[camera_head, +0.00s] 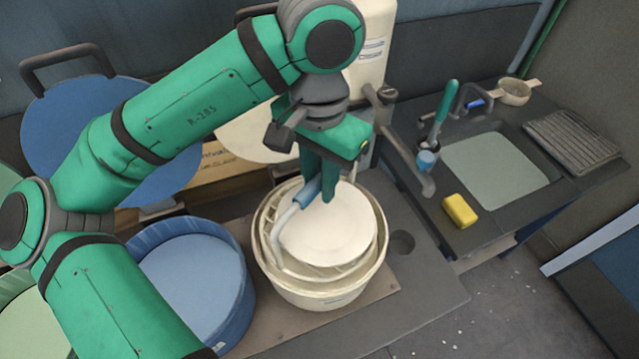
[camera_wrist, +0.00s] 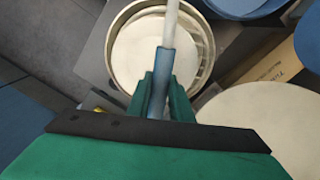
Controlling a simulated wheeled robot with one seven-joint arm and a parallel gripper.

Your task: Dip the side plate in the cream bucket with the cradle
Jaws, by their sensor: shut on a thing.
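The cream bucket (camera_head: 318,296) stands on the bench below my gripper (camera_head: 330,185). My gripper is shut on the blue grip (camera_head: 306,193) of the cradle. The cradle's pale bent rod (camera_head: 277,236) runs from this grip down inside the bucket's rim. A round off-white side plate (camera_head: 330,240) lies roughly flat within the bucket's mouth, with cradle ribs showing beside it. The wrist view shows my gripper (camera_wrist: 162,98) on the blue grip (camera_wrist: 160,75), with the plate (camera_wrist: 140,52) beyond. I cannot tell whether the plate is under liquid.
A blue bucket (camera_head: 203,325) stands close on the left, with a large blue disc lid (camera_head: 62,125) behind it. A cream container (camera_head: 372,60) stands behind. At right are a sink (camera_head: 492,178), a yellow sponge (camera_head: 460,210) and a ribbed rack (camera_head: 570,138).

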